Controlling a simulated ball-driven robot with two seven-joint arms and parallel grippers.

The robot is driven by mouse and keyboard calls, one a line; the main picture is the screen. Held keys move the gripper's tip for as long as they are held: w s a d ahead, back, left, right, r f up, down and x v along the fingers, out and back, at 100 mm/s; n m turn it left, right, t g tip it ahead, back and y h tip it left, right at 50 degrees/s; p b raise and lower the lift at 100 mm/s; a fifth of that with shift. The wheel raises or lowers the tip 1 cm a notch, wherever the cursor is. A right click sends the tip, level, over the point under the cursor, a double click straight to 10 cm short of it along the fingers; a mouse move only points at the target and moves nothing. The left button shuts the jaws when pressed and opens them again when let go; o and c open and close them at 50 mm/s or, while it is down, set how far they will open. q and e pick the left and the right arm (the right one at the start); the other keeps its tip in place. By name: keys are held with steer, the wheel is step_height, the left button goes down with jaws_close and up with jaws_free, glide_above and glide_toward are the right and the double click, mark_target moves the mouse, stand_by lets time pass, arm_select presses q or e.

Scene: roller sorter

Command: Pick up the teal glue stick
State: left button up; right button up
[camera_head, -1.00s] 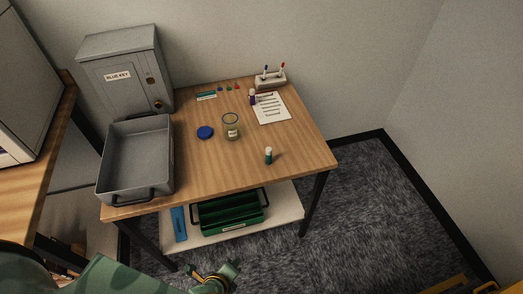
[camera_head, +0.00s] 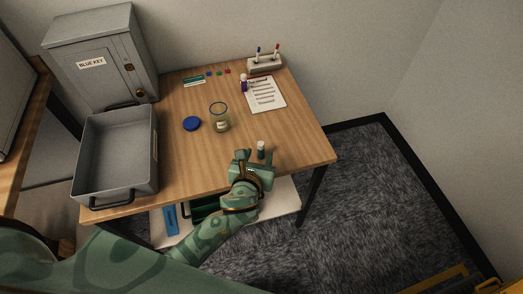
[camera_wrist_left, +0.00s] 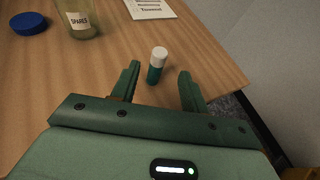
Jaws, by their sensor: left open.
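In the left wrist view the glue stick (camera_wrist_left: 156,66) shows ahead of and between the two open fingers, nearer the left one. My left gripper (camera_head: 256,160) is open and empty at the table's front edge, just in front of the glue stick. It also shows in the left wrist view (camera_wrist_left: 160,85). My right gripper is not in view.
A glass jar (camera_head: 220,118) and a blue lid (camera_head: 192,124) lie further back. A paper sheet (camera_head: 265,94), a purple-capped stick (camera_head: 243,84) and a pen holder (camera_head: 265,65) are at the back right. A grey tray (camera_head: 122,197) and a cabinet (camera_head: 85,55) stand left. The tabletop around the glue stick is clear.

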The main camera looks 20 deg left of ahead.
mark_target(260, 150)
arm_select(q)
steer(key=b+x, duration=0.1)
steer(key=x, duration=0.1)
steer(key=b+x, duration=0.1)
steer(key=x, duration=0.2)
steer(key=shift+w+a+f, duration=0.15)
steer(key=shift+w+f, duration=0.05)
steer(key=shift+f, duration=0.2)
steer(key=shift+s+r, duration=0.1)
steer(key=shift+r, duration=0.05)
jaws_close()
